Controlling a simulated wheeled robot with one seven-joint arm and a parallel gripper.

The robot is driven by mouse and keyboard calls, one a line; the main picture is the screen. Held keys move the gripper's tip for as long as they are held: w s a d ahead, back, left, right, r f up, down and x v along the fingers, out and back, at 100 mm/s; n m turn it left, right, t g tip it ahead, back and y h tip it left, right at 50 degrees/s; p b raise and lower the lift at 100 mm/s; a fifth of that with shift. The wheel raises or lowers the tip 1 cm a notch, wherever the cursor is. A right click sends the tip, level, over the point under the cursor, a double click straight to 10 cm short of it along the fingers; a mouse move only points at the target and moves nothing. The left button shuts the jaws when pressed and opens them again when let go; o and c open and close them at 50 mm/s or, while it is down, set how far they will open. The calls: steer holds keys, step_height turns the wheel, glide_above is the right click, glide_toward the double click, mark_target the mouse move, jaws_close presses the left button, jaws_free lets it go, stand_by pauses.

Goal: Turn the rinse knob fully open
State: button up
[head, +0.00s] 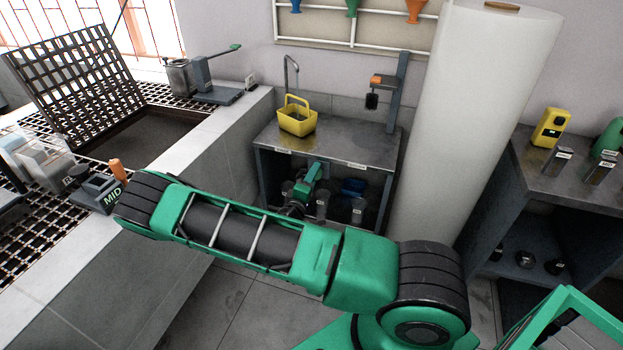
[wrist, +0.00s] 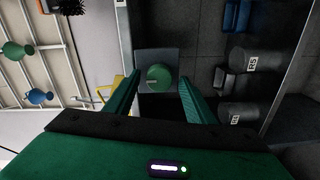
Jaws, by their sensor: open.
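In the wrist view a round green knob (wrist: 159,77) sits on a square dark grey block (wrist: 150,56). A pale mark on the knob's face points toward the left of the picture. No name is readable on it. My gripper (wrist: 160,79) is open, with one green ribbed finger on each side of the knob and gaps to it on both sides. Nothing is held. I cannot tell how deep the fingertips reach relative to the knob. In the head view a small green part shows at the cabinet front behind my forearm; the knob cannot be made out there.
A yellow basket (head: 297,120) stands on the metal-topped cabinet (head: 345,145), with bottles (head: 358,210) on its shelf. A post stand (head: 395,95) rises at its right end. A wide white column (head: 465,110) stands close right. A tiled ledge (head: 190,150) lies left.

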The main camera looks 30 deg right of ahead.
steer(key=v, duration=1)
steer(key=shift+s+a, duration=0.2)
steer(key=shift+a, duration=0.15)
steer(key=shift+d, duration=0.1)
steer(key=s+d+r+m+g+y, duration=0.2)
steer(key=s+d+r+m+g, duration=0.25)
steer(key=s+m+g, duration=0.2)
steer(key=s+d+r+m+g+y, duration=0.2)
steer(key=s+d+r+m+g, duration=0.1)
steer(key=s+d+m+g, duration=0.35)
steer(key=s+a+r+y, duration=0.2)
steer(key=s+r+y, duration=0.1)
steer(key=s+r, duration=0.2)
steer(key=s+a+r+t+y, duration=0.1)
steer(key=s+a+r+y, duration=0.1)
steer(key=s+r, duration=0.3)
steer(key=s+a+r+n+t+y, duration=0.1)
steer(key=s+a+r+y, duration=0.2)
steer(key=s+r+y, duration=0.2)
steer(key=shift+s+r, duration=0.25)
steer(key=shift+s, duration=0.8)
